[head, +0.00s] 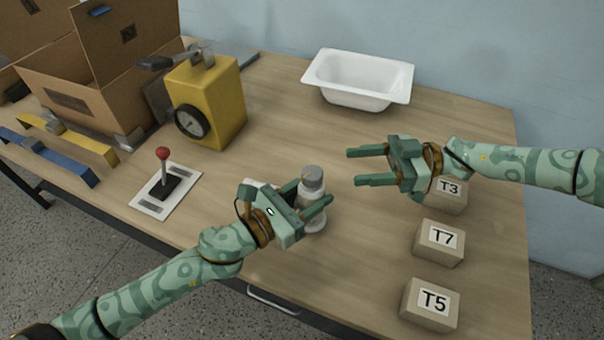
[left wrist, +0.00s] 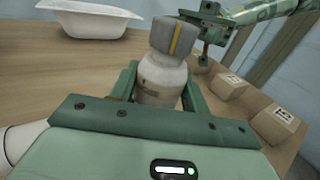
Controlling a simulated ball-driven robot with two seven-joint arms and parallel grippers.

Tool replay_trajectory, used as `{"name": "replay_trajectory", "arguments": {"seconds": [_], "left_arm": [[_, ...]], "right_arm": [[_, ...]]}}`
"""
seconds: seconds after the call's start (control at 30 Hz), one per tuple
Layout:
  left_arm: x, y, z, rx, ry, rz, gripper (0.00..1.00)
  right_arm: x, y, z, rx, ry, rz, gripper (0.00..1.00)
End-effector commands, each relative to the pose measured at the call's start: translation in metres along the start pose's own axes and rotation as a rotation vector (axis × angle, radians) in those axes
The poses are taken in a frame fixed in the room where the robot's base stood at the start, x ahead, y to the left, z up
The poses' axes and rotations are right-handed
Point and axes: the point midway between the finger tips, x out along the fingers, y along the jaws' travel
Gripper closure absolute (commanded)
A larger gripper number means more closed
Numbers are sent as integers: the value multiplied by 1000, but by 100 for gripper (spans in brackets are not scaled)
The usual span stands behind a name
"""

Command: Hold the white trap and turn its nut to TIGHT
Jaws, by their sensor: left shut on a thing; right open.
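The white trap (head: 313,193) stands upright on the wooden table, with its grey nut (head: 312,176) on top. My left gripper (head: 310,202) is shut on the white trap's body, one finger on each side. In the left wrist view the trap (left wrist: 160,82) is between the fingers, and the nut (left wrist: 174,38) above them shows a yellowish stripe on its side. No TIGHT mark is readable. My right gripper (head: 362,167) is open and empty, to the right of the nut and apart from it, its fingers pointing left.
A white bathtub shell (head: 360,80) lies at the back. Boxes T3 (head: 447,194), T7 (head: 438,243) and T5 (head: 430,305) stand on the right. A yellow gauge unit (head: 217,100), a red-knobbed lever (head: 165,185) and cardboard boxes (head: 95,80) are on the left.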

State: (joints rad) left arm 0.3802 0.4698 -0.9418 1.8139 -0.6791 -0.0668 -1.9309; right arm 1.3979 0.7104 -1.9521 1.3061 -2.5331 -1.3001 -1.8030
Motion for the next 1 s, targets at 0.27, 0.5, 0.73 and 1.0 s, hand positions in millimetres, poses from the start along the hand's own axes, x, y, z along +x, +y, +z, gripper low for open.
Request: {"name": "replay_trajectory", "arguments": {"seconds": [0.27, 0.5, 0.73, 1.0], "left_arm": [[0, 0, -1, -1, 1, 0, 81], [0, 0, -1, -1, 1, 0, 81], [0, 0, -1, 0, 1, 0, 81], [0, 0, -1, 0, 1, 0, 81]], "right_arm": [[22, -15, -4, -71, 18, -73, 44], [76, -18, -4, -69, 17, -71, 44], [111, -20, -5, -67, 17, -67, 44], [120, -20, -4, -68, 16, -64, 44]]}}
